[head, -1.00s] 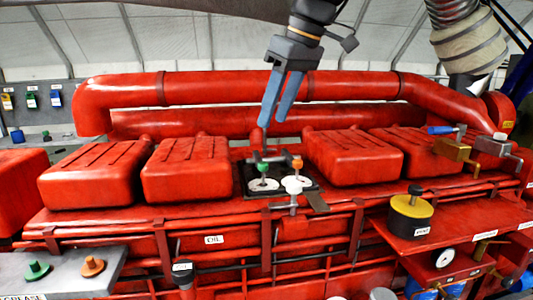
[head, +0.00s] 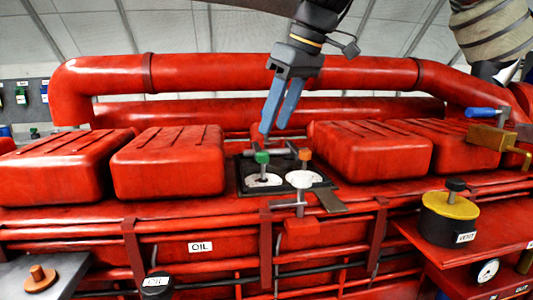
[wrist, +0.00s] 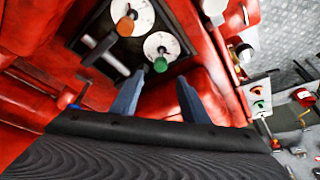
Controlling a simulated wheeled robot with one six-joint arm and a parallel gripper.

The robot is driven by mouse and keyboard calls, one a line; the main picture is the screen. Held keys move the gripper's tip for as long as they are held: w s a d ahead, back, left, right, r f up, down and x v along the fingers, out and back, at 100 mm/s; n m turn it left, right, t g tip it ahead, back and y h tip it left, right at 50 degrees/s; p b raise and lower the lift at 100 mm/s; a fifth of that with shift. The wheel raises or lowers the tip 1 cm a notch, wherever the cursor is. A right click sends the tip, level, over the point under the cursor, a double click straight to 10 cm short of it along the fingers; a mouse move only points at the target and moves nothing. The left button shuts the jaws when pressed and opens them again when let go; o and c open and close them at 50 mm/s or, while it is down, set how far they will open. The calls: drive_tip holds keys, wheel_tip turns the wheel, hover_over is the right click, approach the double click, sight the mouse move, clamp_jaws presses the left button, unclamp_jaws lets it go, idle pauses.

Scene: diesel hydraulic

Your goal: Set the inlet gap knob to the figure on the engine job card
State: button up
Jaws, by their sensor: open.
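A green knob (head: 262,157) and an orange knob (head: 305,154) stand on stems over two white dials (head: 300,179), set in a black recessed plate (head: 245,186) between the red covers. The wrist view shows the green knob (wrist: 160,64) and orange knob (wrist: 126,26) too. Which knob is the inlet gap knob cannot be told, and the dial marks are too small to read. My gripper (head: 274,131) is open and empty, a little above the green knob. In the wrist view, the green knob lies just beyond and between my fingertips (wrist: 161,78). No engine job card can be made out.
Large red covers (head: 170,165) (head: 370,150) stand on both sides of the plate. A red pipe (head: 250,75) runs behind.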

sight(264, 153)
drive_tip(key=shift+p+x, duration=1.1)
drive_tip(key=shift+x, duration=2.65)
clamp_jaws()
